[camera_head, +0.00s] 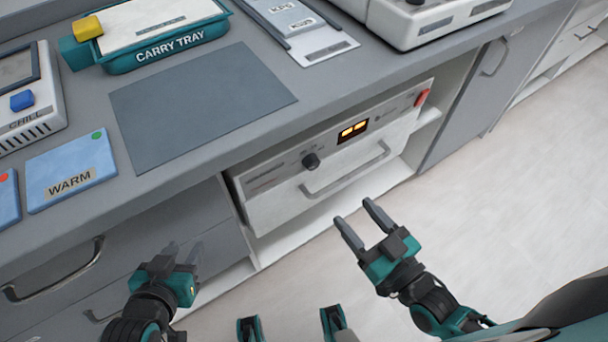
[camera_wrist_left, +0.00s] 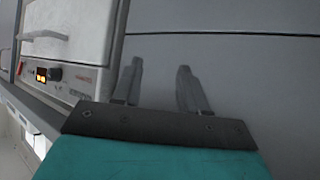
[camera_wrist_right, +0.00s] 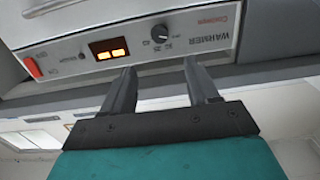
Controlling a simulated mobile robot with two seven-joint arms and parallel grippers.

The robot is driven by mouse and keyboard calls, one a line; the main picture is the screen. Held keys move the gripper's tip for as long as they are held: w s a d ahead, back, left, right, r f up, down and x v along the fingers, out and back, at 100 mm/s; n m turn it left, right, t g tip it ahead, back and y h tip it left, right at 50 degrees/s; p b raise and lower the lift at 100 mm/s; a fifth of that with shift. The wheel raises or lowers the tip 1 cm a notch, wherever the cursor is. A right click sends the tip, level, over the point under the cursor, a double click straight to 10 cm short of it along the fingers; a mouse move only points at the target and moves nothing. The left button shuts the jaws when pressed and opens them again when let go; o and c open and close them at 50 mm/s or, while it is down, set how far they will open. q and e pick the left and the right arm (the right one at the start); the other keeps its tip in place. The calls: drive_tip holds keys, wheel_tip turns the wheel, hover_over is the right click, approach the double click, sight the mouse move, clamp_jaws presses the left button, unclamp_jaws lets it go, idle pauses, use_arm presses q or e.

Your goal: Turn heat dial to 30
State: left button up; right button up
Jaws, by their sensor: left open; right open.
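The heat dial (camera_head: 311,160) is a small black knob on the white front panel of the warmer (camera_head: 270,190), under the counter. An amber lit display (camera_head: 353,130) sits beside it; its digits are too small to read. In the right wrist view the dial (camera_wrist_right: 160,32) has small numbers around it, and I cannot read its setting. My right gripper (camera_head: 362,215) is open and empty, in front of the warmer and apart from the dial. My left gripper (camera_head: 183,250) is open and empty, by the grey drawers left of the warmer. The dial also shows in the left wrist view (camera_wrist_left: 55,73).
The warmer has a bar handle (camera_head: 345,170) below the dial and a red switch (camera_head: 422,97) at its right end. The counter above holds a carry tray (camera_head: 165,50), a grey mat (camera_head: 200,105) and a blue WARM pad (camera_head: 70,172). The floor at right is clear.

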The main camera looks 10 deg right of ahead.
sight(315, 165)
drive_tip(key=b+x, duration=0.1)
drive_tip(key=x, duration=1)
drive_tip(key=shift+w+a+r, duration=0.1)
drive_tip(key=shift+w, duration=0.05)
use_arm(q)
drive_tip(key=shift+w+d, duration=0.4)
drive_tip(key=shift+d, duration=0.05)
use_arm(e)
drive_tip(key=shift+w+a, duration=0.25)
drive_tip(key=shift+w, duration=0.4)
drive_tip(key=c, duration=1)
use_arm(q)
drive_tip(key=shift+s+a+f, duration=0.1)
drive_tip(key=shift+s+f, duration=0.25)
